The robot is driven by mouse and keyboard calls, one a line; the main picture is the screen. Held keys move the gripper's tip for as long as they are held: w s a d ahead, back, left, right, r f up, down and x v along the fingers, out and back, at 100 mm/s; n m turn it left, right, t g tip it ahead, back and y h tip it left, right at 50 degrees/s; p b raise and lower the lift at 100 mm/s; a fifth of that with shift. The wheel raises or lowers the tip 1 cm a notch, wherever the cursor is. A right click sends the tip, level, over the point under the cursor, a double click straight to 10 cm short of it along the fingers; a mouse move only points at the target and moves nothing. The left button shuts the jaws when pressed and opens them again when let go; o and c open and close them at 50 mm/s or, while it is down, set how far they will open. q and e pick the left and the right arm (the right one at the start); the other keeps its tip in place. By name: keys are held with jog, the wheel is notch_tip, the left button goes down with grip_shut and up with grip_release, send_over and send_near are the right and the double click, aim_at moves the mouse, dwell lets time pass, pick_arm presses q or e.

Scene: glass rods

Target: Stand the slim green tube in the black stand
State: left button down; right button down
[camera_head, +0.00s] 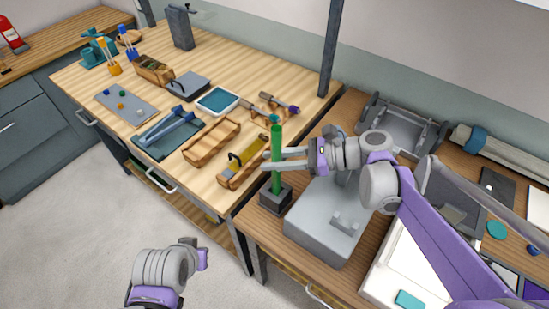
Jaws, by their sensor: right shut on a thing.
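The slim green tube (276,147) is upright, its lower end at the black stand (276,199). I cannot tell how deep the tube sits in the stand. The stand is a small dark block near the left edge of the right-hand workbench, beside a grey box-shaped device. My right gripper (272,160) reaches in from the right and is shut on the tube at its middle. My left arm (165,273) shows at the lower left, over the floor and away from the bench; its fingertips cannot be made out.
The grey device (325,222) with a small handle stands right of the black stand. Wooden trays (212,144) and a yellow-handled item fill the left bench. A dark post (331,50) rises between the benches. Open floor lies at the lower left.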

aim_at(274, 132)
jog(key=shift+f, duration=0.45)
jog(key=c, duration=0.6)
grip_release()
jog(key=shift+r, duration=0.1)
notch_tip(274, 132, up, 10)
jog(key=shift+f, duration=0.1)
